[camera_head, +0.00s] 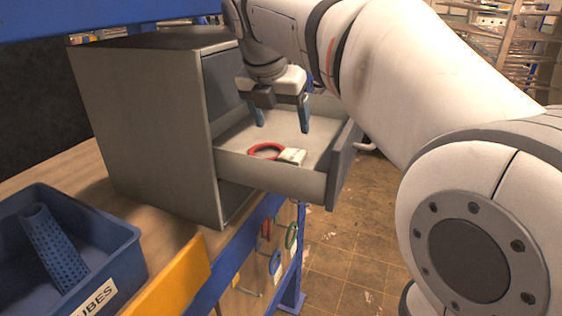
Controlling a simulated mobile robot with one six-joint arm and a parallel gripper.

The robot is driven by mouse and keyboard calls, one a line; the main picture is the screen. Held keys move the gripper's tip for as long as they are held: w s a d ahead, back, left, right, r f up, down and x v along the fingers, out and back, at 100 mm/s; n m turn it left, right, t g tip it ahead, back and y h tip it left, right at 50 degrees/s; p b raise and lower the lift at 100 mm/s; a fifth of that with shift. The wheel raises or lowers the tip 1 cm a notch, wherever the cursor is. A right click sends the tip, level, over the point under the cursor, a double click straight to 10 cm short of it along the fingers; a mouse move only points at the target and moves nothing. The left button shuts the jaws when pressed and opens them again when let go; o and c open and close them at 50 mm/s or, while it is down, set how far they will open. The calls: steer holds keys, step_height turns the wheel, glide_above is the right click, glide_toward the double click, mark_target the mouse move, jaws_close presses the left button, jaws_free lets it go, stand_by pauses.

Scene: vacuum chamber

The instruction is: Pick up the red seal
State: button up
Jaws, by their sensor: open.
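The red seal (256,150) is a red ring lying in the open drawer (270,172) of the grey cabinet. A small white tag or block (292,156) lies against its right side. My gripper (283,128) points down into the drawer, above and a little behind the ring in the picture. Its two blue fingers are apart with nothing between them. The fingers and the ring look apart. The ring's near-bottom edge is partly hidden by the drawer's side wall.
The grey cabinet (150,120) stands on a wooden bench. A blue bin (110,262) with a perforated blue tube (52,248) is at the lower left, beside a yellow panel (172,282). Rings hang on hooks below, including a green one (291,236). The drawer walls surround my fingers.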

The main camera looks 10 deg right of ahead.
mark_target(291, 154)
steer(key=shift+w+f, duration=0.2)
steer(key=shift+f, duration=0.6)
steer(key=x, duration=0.7)
steer(key=shift+s+d, duration=0.15)
steer(key=shift+d, duration=0.2)
steer(key=shift+s, duration=0.1)
steer(key=shift+r, duration=0.1)
steer(key=c, duration=1)
